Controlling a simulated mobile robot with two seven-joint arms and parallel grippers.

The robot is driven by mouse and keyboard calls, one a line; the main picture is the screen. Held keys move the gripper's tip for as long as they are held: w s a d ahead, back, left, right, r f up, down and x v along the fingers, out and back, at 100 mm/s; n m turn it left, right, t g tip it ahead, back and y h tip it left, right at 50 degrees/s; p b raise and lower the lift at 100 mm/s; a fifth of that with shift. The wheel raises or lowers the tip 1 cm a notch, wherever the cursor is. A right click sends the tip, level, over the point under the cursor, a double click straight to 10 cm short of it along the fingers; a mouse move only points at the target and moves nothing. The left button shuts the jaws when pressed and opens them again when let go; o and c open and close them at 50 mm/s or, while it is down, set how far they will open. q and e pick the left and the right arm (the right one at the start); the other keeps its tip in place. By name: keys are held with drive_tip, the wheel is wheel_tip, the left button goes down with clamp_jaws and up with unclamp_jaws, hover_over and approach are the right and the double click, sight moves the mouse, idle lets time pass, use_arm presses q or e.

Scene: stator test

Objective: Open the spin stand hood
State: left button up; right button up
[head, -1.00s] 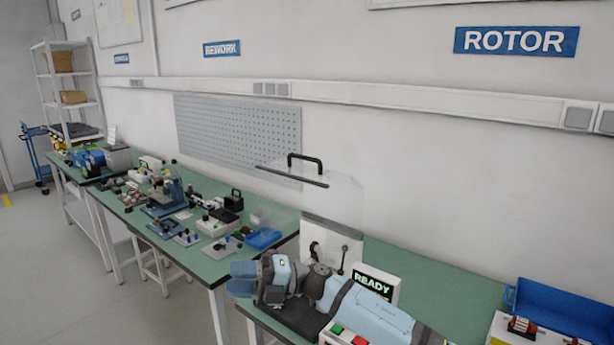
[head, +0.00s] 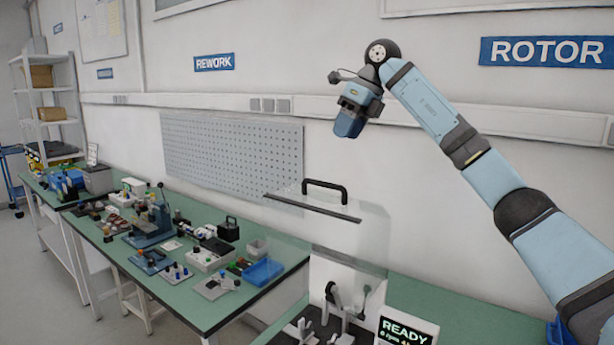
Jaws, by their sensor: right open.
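The spin stand hood (head: 372,238) is a clear cover with a black-edged front and a black handle (head: 325,188) on top. It appears raised, standing above the white back panel (head: 322,273) of the spin stand. Below it the stand's grey fixtures (head: 335,305) show uncovered at the bottom of the head view. My right gripper (head: 349,127) is open and empty, high up against the wall, above and apart from the handle. My left gripper is not in view.
A READY display (head: 405,332) stands at the front right of the stand. A neighbouring green bench (head: 200,318) on the left holds several tools and a blue tray (head: 262,272). A pegboard (head: 230,150) hangs on the wall. The air around the hood handle is clear.

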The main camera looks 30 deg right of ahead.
drive_tip(key=x, duration=0.8)
drive_tip(key=s+p+x, duration=0.1)
drive_tip(key=x, duration=0.2)
drive_tip(key=shift+a+f, duration=0.15)
drive_tip(key=shift+f, duration=0.4)
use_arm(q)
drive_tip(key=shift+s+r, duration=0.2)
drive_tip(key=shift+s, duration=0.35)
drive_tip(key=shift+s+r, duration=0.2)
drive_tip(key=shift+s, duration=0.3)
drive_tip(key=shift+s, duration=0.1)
use_arm(e)
clamp_jaws()
